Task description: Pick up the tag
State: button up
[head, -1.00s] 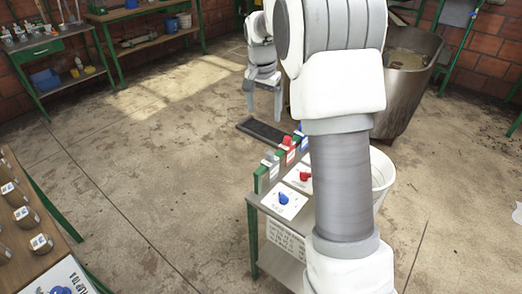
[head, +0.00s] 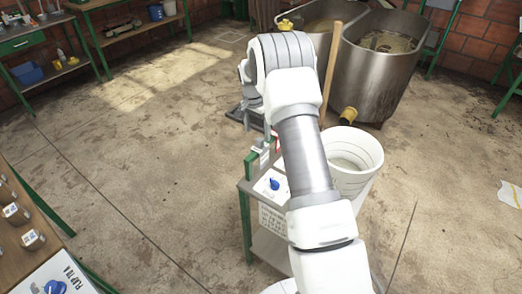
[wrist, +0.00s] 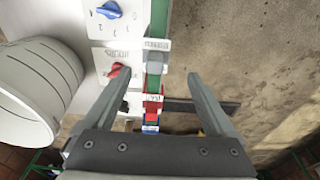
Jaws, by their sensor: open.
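Several small tags with white labels sit in a row along a green rail at the edge of a small stand. In the wrist view a grey tag (wrist: 155,62) is between and slightly beyond my fingertips, with a red tag (wrist: 152,113) and a blue tag (wrist: 150,129) nearer the gripper base. I cannot tell which tag the task names. My gripper (wrist: 152,78) is open and empty, its fingers on either side of the rail in this view. In the head view my arm hides part of the row; the grey tag (head: 258,150) still shows.
The stand top holds a blue knob (head: 274,184) and a red knob (wrist: 116,70) on white plates. A white bucket (head: 352,165) stands close beside it. Metal tanks (head: 380,75) and a wooden pole (head: 331,65) are behind.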

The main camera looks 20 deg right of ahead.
aim_at(259, 138)
notch_tip(259, 138, down, 3)
jog(key=shift+d+r, duration=0.15)
jog(key=shift+r, duration=0.05)
jog(key=shift+d+f, duration=0.1)
jog(key=shift+f, duration=0.4)
jog(key=f, duration=0.4)
jog(key=shift+s+d+f+p, duration=0.1)
jog(key=shift+d+p, duration=0.2)
grip_shut()
jog(key=shift+r, duration=0.2)
